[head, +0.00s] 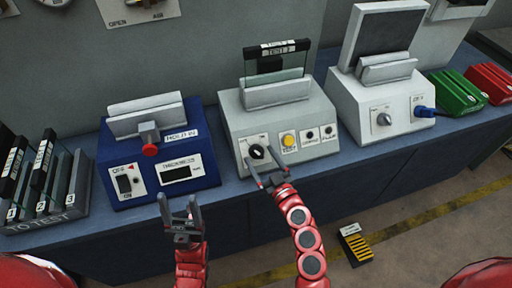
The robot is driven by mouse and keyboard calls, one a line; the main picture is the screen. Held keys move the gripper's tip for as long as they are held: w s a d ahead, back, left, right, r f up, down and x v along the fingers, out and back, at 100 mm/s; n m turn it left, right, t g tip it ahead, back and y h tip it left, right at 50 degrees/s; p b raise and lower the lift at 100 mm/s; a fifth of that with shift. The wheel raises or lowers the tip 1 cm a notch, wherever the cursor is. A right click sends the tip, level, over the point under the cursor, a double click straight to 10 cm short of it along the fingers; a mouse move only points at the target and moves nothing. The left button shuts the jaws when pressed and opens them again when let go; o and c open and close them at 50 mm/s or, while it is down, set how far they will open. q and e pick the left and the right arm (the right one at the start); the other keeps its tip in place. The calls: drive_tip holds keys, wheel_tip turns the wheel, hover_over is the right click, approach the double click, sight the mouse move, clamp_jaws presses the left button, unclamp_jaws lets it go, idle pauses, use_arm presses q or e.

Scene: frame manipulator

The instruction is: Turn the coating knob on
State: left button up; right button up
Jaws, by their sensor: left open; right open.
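A black round knob (257,152) is on the sloped front of the middle grey machine (318,108). Its label is too small to read, so I cannot confirm it is the coating knob. My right gripper (267,168) is open and empty, its fingertips just in front of and below this knob. Contact cannot be told. The white machine (352,92) at the right has a grey knob (383,119). My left gripper (179,206) is open and empty, in front of the blue machine (120,150), below its small display.
The middle machine has a yellow button (289,139) beside the knob and a dark frame (277,62) in its slot. A TO TEST rack (75,195) with frames stands far left. Green (452,93) and red (490,82) holders are far right. A yellow-striped item (357,245) lies on the floor.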

drive_tip(key=shift+w+a, duration=0.1)
clamp_jaws()
idle(0.5)
